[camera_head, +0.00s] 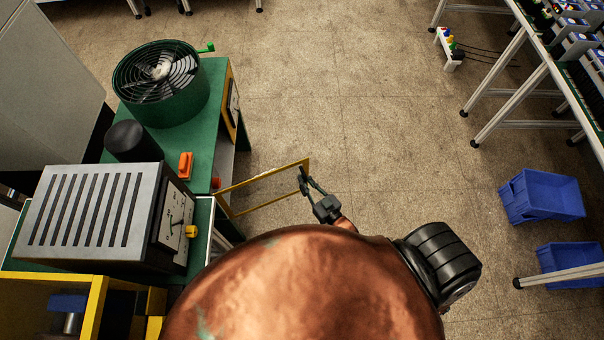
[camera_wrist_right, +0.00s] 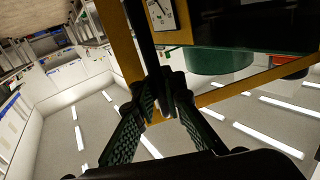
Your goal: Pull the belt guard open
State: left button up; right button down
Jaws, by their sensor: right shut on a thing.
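The belt guard is a yellow frame (camera_head: 262,177) that stands swung out from the side of the green machine bench (camera_head: 218,82), over the floor. My right gripper (camera_head: 304,180) is at the guard's outer end, away from the bench, and is shut on it. In the right wrist view the dark fingers (camera_wrist_right: 165,92) close together on the yellow frame (camera_wrist_right: 125,50), and the exact contact is partly hidden by the fingers. My left gripper is not in view.
A caged fan (camera_head: 160,84), a black cylinder (camera_head: 130,140) and a grey slatted box (camera_head: 90,210) stand on the bench. Blue crates (camera_head: 540,196) and a metal-legged table (camera_head: 510,85) are at the right. The floor between is clear.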

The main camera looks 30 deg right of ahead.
jog(key=shift+d, duration=0.25)
jog(key=c, duration=2.2)
grip_release()
jog(key=shift+s, duration=0.1)
jog(key=shift+o, duration=0.9)
jog(key=shift+a, duration=0.1)
jog(key=s+d, duration=0.1)
jog(key=s, duration=1.1)
jog(key=shift+d, duration=0.25)
jog(key=shift+c, duration=0.4)
